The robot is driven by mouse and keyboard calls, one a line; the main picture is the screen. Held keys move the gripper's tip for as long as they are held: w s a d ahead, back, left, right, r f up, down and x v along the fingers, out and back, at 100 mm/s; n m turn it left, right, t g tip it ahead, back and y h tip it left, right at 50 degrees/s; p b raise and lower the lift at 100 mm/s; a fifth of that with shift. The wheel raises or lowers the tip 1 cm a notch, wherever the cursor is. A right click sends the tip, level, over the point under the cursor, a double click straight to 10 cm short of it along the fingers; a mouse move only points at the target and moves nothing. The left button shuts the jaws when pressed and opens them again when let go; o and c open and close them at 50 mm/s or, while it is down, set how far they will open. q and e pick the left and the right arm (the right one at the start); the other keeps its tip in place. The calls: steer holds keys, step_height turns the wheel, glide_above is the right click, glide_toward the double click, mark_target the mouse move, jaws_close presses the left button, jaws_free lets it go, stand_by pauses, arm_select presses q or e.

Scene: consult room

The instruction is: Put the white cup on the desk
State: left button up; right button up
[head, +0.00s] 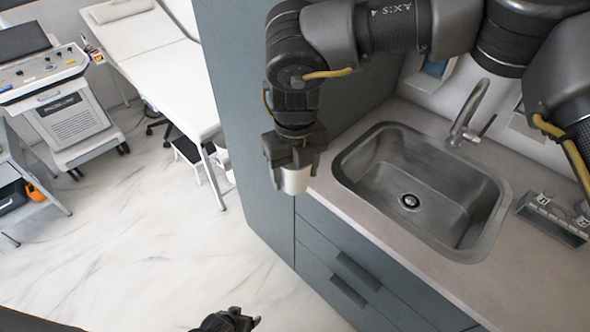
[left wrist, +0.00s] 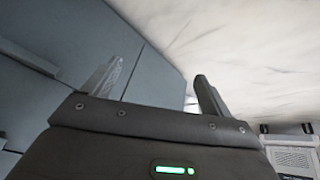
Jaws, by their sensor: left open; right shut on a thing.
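The white cup (head: 295,181) shows in the head view below my right gripper (head: 293,165), which is shut on it. The cup is held up near the left end of the sink counter, beside the tall cabinet; its upper part is hidden by the fingers. My left gripper (head: 232,322) is at the bottom edge of the head view, low over the floor. In the left wrist view its two fingers (left wrist: 155,85) stand apart with nothing between them. I see no desk in these views.
A steel sink (head: 420,190) with a tap (head: 468,115) is set in the counter (head: 440,270). A small rack (head: 553,217) stands at the right. A grey-blue cabinet (head: 235,110) rises left of the cup. A white exam bed (head: 160,65) and a wheeled machine (head: 65,110) stand behind open marble floor (head: 130,250).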

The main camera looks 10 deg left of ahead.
arm_select(q)
steer(key=s+a+f+g, duration=0.1)
steer(key=s+a+f, duration=0.1)
steer(key=s, duration=0.5)
steer(key=s+a+f+m+g+y, duration=0.1)
steer(key=s+a+f, duration=0.1)
steer(key=s+f, duration=0.3)
steer(key=s+a+f+m+g, duration=0.1)
steer(key=s+a+f, duration=0.1)
steer(key=s, duration=0.9)
steer(key=shift+s+f+g+y, duration=0.15)
steer(key=shift+f+g+y, duration=0.2)
steer(key=shift+f, duration=0.55)
